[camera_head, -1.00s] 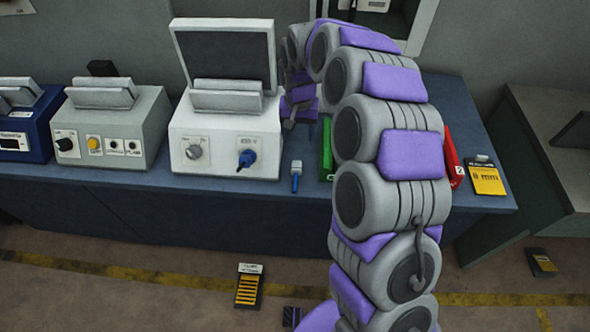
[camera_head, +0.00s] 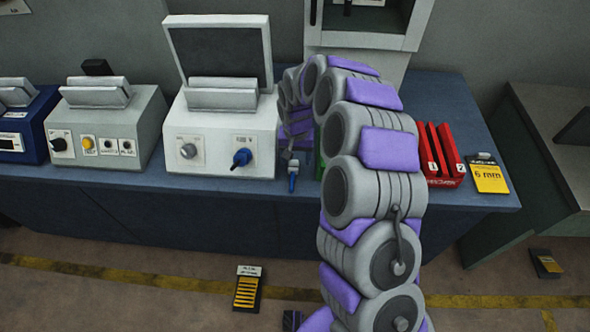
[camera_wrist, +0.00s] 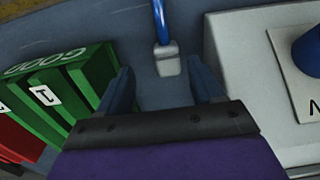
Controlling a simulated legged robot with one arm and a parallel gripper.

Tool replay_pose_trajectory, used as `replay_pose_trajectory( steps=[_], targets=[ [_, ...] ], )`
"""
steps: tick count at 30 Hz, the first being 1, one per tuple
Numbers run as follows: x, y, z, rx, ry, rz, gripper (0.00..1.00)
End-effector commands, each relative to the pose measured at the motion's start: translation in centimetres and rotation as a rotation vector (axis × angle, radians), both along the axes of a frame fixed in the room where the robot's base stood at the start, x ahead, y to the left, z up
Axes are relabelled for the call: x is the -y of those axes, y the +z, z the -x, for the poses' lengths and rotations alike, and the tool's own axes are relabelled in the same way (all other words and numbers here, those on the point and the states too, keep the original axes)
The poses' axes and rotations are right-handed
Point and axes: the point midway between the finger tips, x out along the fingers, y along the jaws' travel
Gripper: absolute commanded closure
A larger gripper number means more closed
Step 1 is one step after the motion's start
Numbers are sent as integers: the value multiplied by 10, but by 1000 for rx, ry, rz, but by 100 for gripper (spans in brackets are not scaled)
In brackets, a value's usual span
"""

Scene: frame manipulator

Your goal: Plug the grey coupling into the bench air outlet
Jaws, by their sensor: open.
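The grey coupling (camera_wrist: 168,60) is at the top middle of the wrist view, with a blue hose or stem (camera_wrist: 160,20) running up from it. In the head view it is a small grey and blue piece (camera_head: 292,172) on the blue bench, right of the white box. My gripper (camera_wrist: 165,80) is open, its two dark fingers on either side of the coupling's near end; I see no contact. In the head view my gripper is partly hidden by my arm. I cannot identify the air outlet for certain; a blue fitting (camera_head: 242,157) sticks out of the white box's front.
The white box (camera_head: 222,130) stands close on the gripper's right in the wrist view. Green racks (camera_wrist: 65,85) marked GOOD stand close on its left. Red racks (camera_head: 440,155) and a yellow card (camera_head: 487,178) lie farther right on the blue bench (camera_head: 130,178).

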Motion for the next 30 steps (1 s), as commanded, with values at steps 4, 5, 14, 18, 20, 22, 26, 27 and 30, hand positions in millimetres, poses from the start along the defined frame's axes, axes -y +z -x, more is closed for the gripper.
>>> replay_pose_trajectory(
  steps=[4,5,14,18,20,22,26,27,30],
  targets=[
    [-2,0,0,0,2,2,34],
    [-2,0,0,0,2,2,34],
    [-2,-23,0,-1,1,-2,34],
    [-1,-44,0,-3,0,-3,34],
    [-1,-51,0,-2,0,-1,34],
    [-2,-53,0,-1,0,1,34],
    [-3,-53,0,0,0,2,34],
    [-4,-53,0,0,0,2,34],
    [-4,-52,0,0,0,2,34]
  ],
)
